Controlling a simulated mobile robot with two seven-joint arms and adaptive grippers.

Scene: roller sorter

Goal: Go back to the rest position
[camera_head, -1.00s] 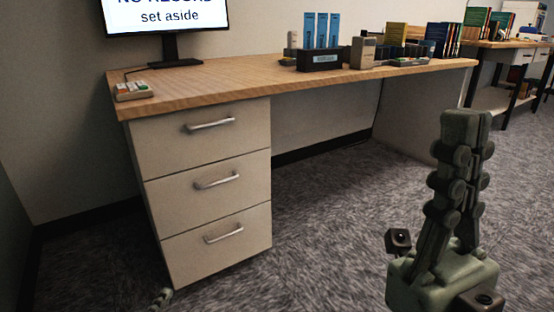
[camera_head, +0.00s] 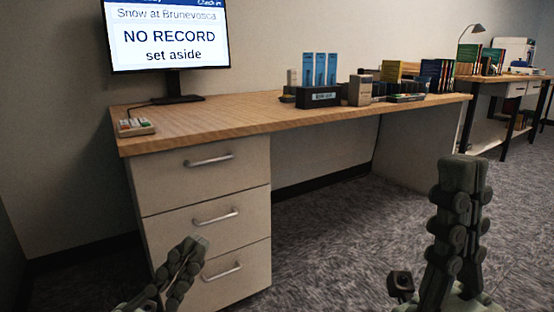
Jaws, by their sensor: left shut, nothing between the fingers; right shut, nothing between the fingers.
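My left gripper (camera_head: 197,246) is at the bottom left, in front of the desk's drawers. It is shut and empty, with its fingers tilted up to the right. My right gripper (camera_head: 466,163) stands upright at the right, in front of the grey carpet. It is shut and empty. Neither gripper touches the desk (camera_head: 210,121) in this view. The lower parts of both arms are cut off by the frame's bottom edge.
A monitor (camera_head: 168,45) reading "NO RECORD set aside" and a small button box (camera_head: 135,127) stand on the desk. A black holder (camera_head: 318,97) with blue cards and several books (camera_head: 437,75) stand further right. The carpet (camera_head: 350,235) right of the drawers (camera_head: 207,185) is clear.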

